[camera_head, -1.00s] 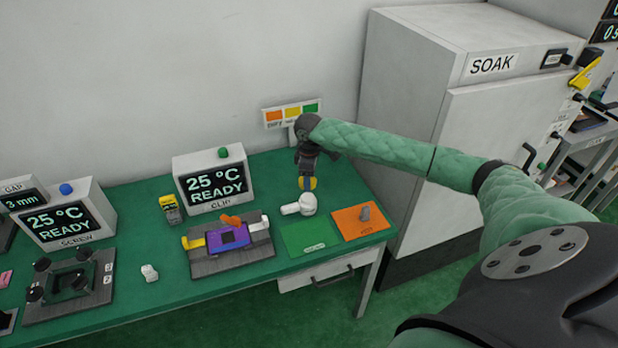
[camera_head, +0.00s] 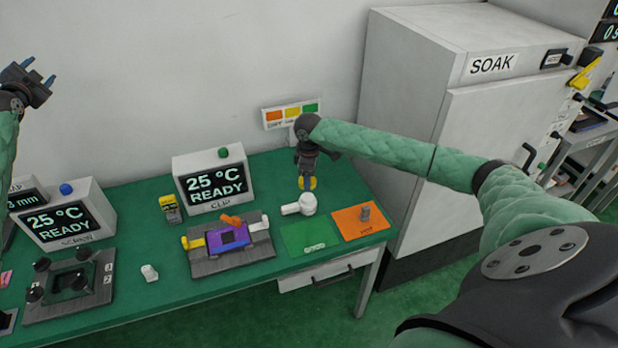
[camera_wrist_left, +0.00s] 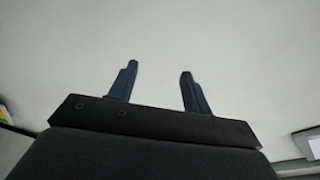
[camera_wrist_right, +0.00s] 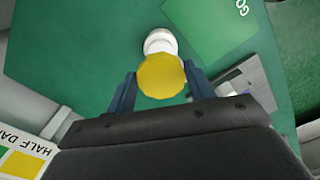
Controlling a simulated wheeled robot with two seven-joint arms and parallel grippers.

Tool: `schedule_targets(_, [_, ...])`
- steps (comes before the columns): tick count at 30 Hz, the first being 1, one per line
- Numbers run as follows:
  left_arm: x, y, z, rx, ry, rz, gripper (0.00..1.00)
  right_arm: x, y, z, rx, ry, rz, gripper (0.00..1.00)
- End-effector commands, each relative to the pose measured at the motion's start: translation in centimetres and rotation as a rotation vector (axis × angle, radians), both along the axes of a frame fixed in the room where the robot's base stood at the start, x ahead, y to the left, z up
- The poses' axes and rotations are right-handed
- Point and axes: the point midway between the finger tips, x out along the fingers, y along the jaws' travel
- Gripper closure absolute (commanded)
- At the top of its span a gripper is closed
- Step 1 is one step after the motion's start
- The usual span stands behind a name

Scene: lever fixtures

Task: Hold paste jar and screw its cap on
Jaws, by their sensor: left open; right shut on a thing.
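My right gripper (camera_head: 307,178) points down at the back of the green table and is shut on a yellow round piece (camera_wrist_right: 161,76). The piece shows as a small yellow patch under the fingers in the head view. I cannot tell whether it is the paste jar or its cap, or whether it touches the table. A white rounded object with a stub to its left (camera_head: 302,204) lies just in front; part of it shows beyond the yellow piece in the right wrist view (camera_wrist_right: 160,41). My left gripper (camera_head: 43,73) is raised at the far left, open and empty.
A green mat (camera_head: 305,237) and an orange mat (camera_head: 345,229) with a grey knob (camera_head: 365,213) lie at the table's right end. A clip fixture (camera_head: 225,262), a small white piece (camera_head: 150,273) and a screw fixture (camera_head: 70,303) lie leftward. The SOAK cabinet (camera_head: 500,140) stands right.

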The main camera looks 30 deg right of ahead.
Motion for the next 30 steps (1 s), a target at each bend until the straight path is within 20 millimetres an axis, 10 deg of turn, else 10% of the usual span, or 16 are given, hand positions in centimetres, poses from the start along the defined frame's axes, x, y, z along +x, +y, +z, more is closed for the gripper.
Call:
schedule_targets(17, [-8.6,-19.1,9.7,0.025,0.007,-0.432,0.51,0.0,0.0,0.0,0.000,0.000,0.000,0.68])
schedule_targets(30, [-15.1,-31.6,0.1,0.082,0.174,-0.688,0.51,0.0,0.0,0.0,0.000,0.000,0.000,0.68])
